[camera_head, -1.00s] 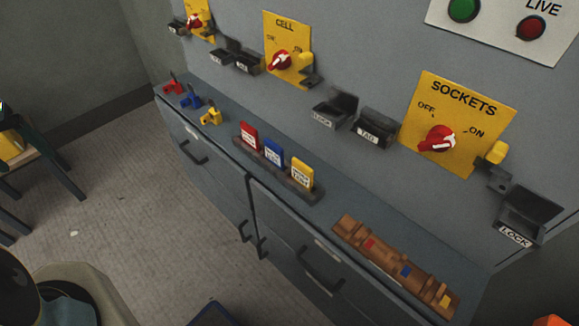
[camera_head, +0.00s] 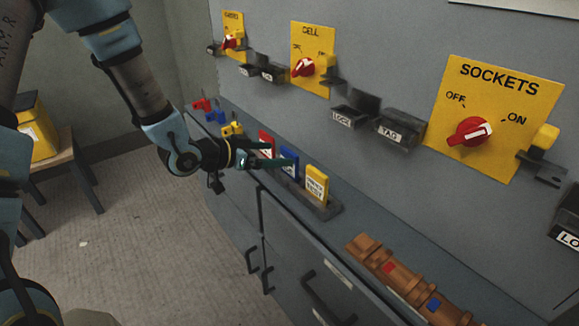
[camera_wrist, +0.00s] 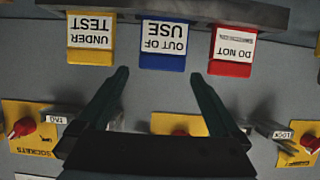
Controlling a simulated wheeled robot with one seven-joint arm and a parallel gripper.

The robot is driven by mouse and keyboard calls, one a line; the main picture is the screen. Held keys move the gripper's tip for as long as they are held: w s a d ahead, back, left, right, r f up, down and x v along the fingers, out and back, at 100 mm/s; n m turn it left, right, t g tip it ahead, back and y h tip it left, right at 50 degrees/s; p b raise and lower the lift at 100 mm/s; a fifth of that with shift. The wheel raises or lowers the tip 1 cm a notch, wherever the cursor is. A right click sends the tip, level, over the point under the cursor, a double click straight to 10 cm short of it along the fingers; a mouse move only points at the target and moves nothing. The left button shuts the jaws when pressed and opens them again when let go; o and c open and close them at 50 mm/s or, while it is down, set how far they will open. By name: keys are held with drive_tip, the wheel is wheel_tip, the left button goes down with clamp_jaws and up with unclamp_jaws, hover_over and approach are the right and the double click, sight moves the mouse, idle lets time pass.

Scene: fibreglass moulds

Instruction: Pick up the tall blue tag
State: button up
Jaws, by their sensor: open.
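The tall blue tag (camera_head: 291,171) stands in a dark rack between a red tag (camera_head: 266,138) and a yellow tag (camera_head: 316,182). In the wrist view the blue tag (camera_wrist: 163,62) reads "OUT OF USE", upside down. My gripper (camera_wrist: 160,78) is open, its two dark fingers spread and pointing toward the blue tag, one to each side of it. Nothing is between the fingers. In the head view my gripper (camera_head: 285,153) comes from the left and partly covers the red and blue tags. I cannot tell whether a finger touches a tag.
The rack (camera_head: 325,211) sits on a narrow grey ledge against the panel.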

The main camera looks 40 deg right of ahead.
sight(287, 154)
drive_tip(key=shift+f+p+x, duration=0.2)
drive_tip(key=shift+p+x, duration=0.45)
drive_tip(key=shift+x, duration=2.4)
drive_tip(key=shift+w+a, duration=0.1)
drive_tip(key=shift+w, duration=0.05)
drive_tip(key=shift+c, duration=0.2)
drive_tip(key=c, duration=1)
